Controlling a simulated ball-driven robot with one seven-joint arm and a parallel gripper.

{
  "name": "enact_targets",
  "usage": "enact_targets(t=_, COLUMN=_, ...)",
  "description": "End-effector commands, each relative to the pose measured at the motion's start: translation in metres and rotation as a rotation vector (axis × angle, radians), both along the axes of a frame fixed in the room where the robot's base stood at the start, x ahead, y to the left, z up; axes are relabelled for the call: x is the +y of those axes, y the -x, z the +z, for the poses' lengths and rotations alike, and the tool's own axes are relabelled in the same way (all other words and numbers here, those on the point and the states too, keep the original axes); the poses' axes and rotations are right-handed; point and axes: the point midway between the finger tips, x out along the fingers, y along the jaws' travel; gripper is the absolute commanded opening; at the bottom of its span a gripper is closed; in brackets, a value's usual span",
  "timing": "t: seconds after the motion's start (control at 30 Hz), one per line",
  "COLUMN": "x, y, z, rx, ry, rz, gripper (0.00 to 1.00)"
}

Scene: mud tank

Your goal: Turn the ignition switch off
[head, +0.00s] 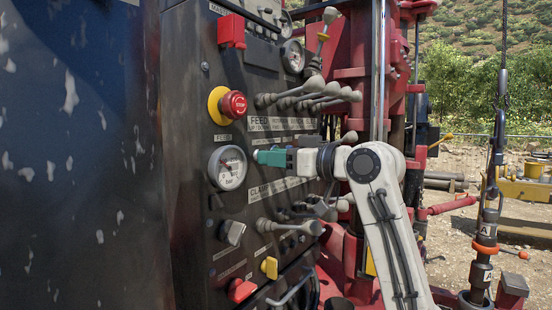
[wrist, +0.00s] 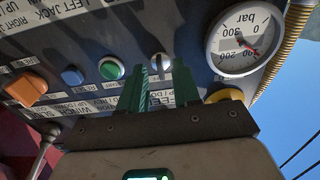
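My gripper (head: 262,156) has green fingers and points left at the control panel (head: 190,100), just right of a round gauge, in the head view. In the wrist view, my gripper (wrist: 161,70) has its two fingers apart with a gap between them. A small silver-grey switch (wrist: 160,63) shows in that gap, in line with the fingertips. No contact with it is visible. It may be the ignition switch, but I cannot read a label for it. My gripper and wrist hide that part of the panel in the head view.
The bar gauge (head: 228,167), red emergency stop (head: 233,104), grey knob (head: 232,232) and yellow knob (head: 270,267) surround my gripper. Several grey levers (head: 310,92) stick out above it. A green button (wrist: 112,68) and blue button (wrist: 72,75) sit beside the silver switch.

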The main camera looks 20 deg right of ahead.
Motion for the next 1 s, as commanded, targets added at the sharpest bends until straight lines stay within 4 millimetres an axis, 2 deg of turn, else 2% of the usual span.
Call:
enact_targets(t=0.23, x=-0.011, y=0.013, z=-0.001, rx=-0.002, ry=-0.002, rz=-0.002, gripper=0.32)
enact_targets(t=0.5, x=-0.041, y=0.055, z=-0.002, rx=-0.003, ry=-0.001, rz=-0.002, gripper=0.32)
enact_targets(t=0.7, x=-0.058, y=0.078, z=-0.001, rx=-0.001, ry=-0.001, rz=-0.002, gripper=0.32)
enact_targets(t=1.0, x=-0.064, y=0.088, z=0.0, rx=0.001, ry=0.0, rz=0.0, gripper=0.32)
